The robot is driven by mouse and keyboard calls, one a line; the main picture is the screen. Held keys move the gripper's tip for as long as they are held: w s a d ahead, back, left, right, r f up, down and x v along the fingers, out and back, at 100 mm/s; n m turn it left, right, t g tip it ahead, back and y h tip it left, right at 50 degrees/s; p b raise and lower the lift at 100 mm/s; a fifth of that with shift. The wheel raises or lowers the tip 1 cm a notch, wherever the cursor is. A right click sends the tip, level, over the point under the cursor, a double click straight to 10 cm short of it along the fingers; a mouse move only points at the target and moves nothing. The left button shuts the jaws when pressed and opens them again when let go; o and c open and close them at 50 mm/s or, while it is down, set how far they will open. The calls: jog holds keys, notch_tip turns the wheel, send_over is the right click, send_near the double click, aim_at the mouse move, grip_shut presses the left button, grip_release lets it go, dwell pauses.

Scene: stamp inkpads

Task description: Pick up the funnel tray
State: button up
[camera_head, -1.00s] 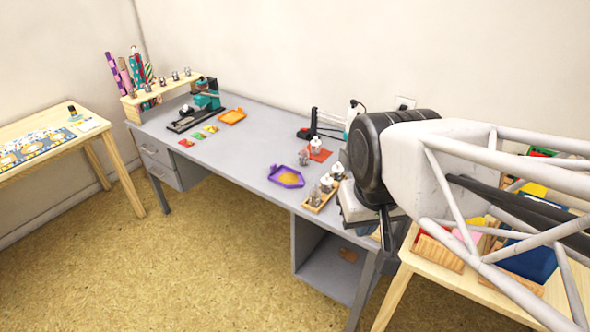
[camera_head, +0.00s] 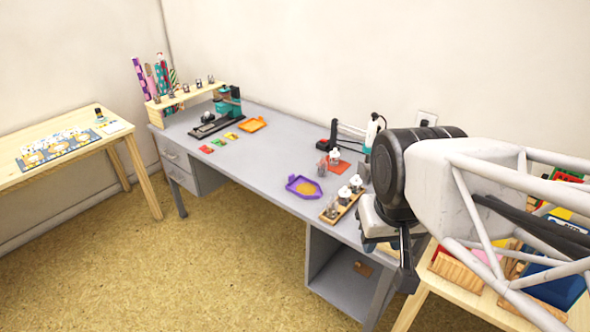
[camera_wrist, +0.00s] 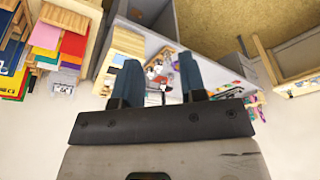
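A purple tray (camera_head: 291,184) with a pointed, funnel-like end lies on the grey desk and holds something orange-yellow. A similar orange tray (camera_head: 252,125) lies further back on the desk, near the teal press. My gripper is in the wrist view (camera_wrist: 158,82), with its two dark blue fingers spread apart and nothing between them. In the head view my arm is at the right, beside the desk's right end and apart from both trays. The fingertips are not clear in that view.
A wooden holder (camera_head: 332,214) with jars stands right of the purple tray. A red pad (camera_head: 340,167) and a black stand are behind it. A teal press (camera_head: 228,102) is at the far left. The middle of the desk (camera_head: 240,158) is clear. A wooden table (camera_head: 75,150) stands left.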

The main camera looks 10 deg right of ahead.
jog(key=shift+o, duration=0.4)
jog(key=shift+w, duration=0.1)
jog(key=m+g, duration=0.3)
jog(key=m, duration=0.6)
send_over(291, 174)
jog(key=f, duration=2.7)
jog(key=shift+s+f, duration=0.15)
jog(key=shift+s, duration=0.1)
jog(key=shift+w+f, duration=0.1)
jog(key=shift+f, duration=0.1)
